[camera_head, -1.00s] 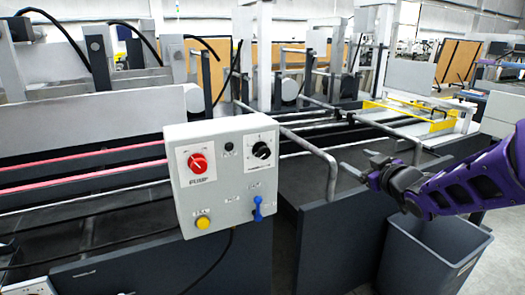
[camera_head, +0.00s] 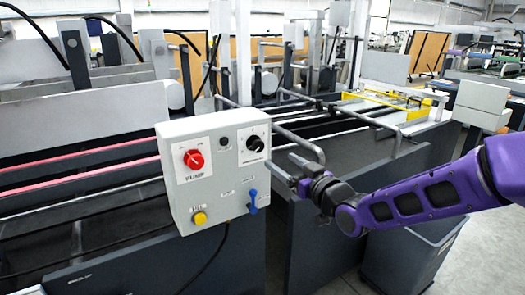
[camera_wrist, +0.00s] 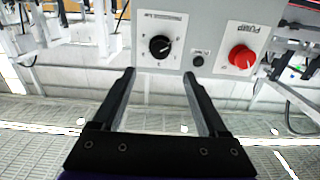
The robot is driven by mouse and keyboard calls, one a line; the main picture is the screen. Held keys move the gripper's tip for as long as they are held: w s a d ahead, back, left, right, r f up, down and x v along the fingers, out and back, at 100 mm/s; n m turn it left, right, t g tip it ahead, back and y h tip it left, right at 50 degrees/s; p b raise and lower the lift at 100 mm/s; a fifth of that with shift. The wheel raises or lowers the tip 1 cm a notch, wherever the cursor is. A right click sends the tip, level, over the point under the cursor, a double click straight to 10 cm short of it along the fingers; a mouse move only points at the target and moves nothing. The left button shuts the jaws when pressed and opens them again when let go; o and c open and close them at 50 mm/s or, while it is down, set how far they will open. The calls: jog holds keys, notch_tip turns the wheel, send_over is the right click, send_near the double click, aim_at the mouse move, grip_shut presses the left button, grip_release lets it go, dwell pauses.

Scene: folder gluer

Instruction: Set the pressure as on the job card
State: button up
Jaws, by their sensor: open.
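A grey control box (camera_head: 208,208) stands in the middle of the head view. It carries a black pressure dial (camera_head: 255,143) at upper right, a red pump knob (camera_head: 194,159) at upper left, a blue lever (camera_head: 253,201) and a yellow button (camera_head: 200,218). The wrist view shows the box upside down, with the black dial (camera_wrist: 159,46) and red knob (camera_wrist: 242,56) beyond the fingertips. My gripper (camera_head: 282,170) is open and empty, right of the box; it also shows in the wrist view (camera_wrist: 158,72). The dial's marks are too small to read. I see no job card.
A bent metal rail (camera_head: 300,140) runs just behind and right of the box. A grey bin (camera_head: 405,260) stands on the floor below my arm. The folder gluer's rods and belts fill the back left.

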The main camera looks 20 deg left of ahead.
aim_at(260, 146)
jog(key=x, duration=1)
jog(key=shift+w+a, duration=0.1)
jog(key=shift+w, duration=0.05)
grip_shut()
